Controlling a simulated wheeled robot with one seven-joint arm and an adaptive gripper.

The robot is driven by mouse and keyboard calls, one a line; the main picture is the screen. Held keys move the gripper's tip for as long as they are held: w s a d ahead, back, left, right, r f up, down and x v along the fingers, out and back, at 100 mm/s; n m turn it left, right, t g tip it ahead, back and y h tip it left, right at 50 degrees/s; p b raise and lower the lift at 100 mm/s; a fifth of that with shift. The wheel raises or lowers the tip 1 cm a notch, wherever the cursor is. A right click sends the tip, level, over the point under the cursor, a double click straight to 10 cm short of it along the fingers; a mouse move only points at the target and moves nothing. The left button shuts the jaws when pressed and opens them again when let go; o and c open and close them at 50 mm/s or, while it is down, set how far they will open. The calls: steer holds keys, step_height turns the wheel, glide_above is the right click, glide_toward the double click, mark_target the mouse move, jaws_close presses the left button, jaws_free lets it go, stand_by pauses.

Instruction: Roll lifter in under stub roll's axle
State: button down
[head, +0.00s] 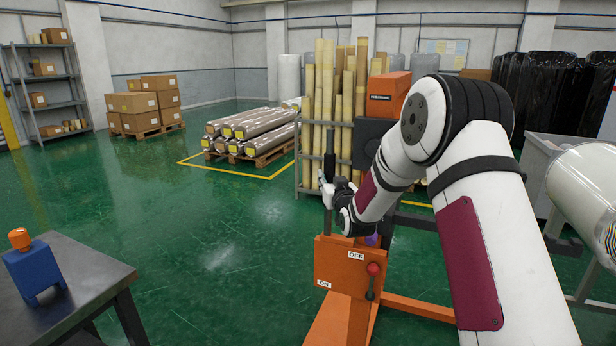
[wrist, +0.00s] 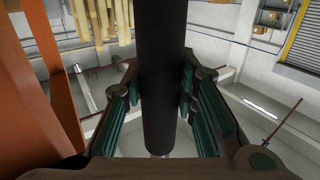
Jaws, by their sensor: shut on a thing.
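The orange lifter (head: 336,262) stands in front of me on the green floor, with ON and OFF labels and a red-knobbed lever (head: 373,270) on its panel. My gripper (head: 327,188) is shut on the lifter's upright black handle (head: 330,150). In the wrist view the handle (wrist: 163,80) runs vertically between the teal-padded fingers of my gripper (wrist: 160,105). A large white wrapped roll (head: 585,185), seemingly the stub roll, lies at the right edge, apart from the handle. Its axle cannot be made out. My arm covers part of the lifter.
A dark table (head: 75,290) with a blue-and-orange object (head: 35,265) stands at the near left. A rack of tan tubes (head: 325,100) and a pallet of wrapped rolls (head: 250,130) are behind the lifter. Open green floor lies to the left.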

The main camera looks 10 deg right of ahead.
steer(key=s+d+p, duration=0.1)
steer(key=s+d, duration=0.6)
steer(key=d, duration=0.3)
steer(key=s+d+p, duration=0.1)
steer(key=s+d, duration=0.7)
steer(key=d, duration=0.3)
steer(key=shift+s+d, duration=0.25)
steer(key=shift+s, duration=0.05)
steer(key=shift+d, duration=0.1)
steer(key=c, duration=1.2)
jaws_free()
steer(key=shift+c, duration=0.2)
steer(key=s, duration=1.2)
steer(key=shift+a, duration=0.25)
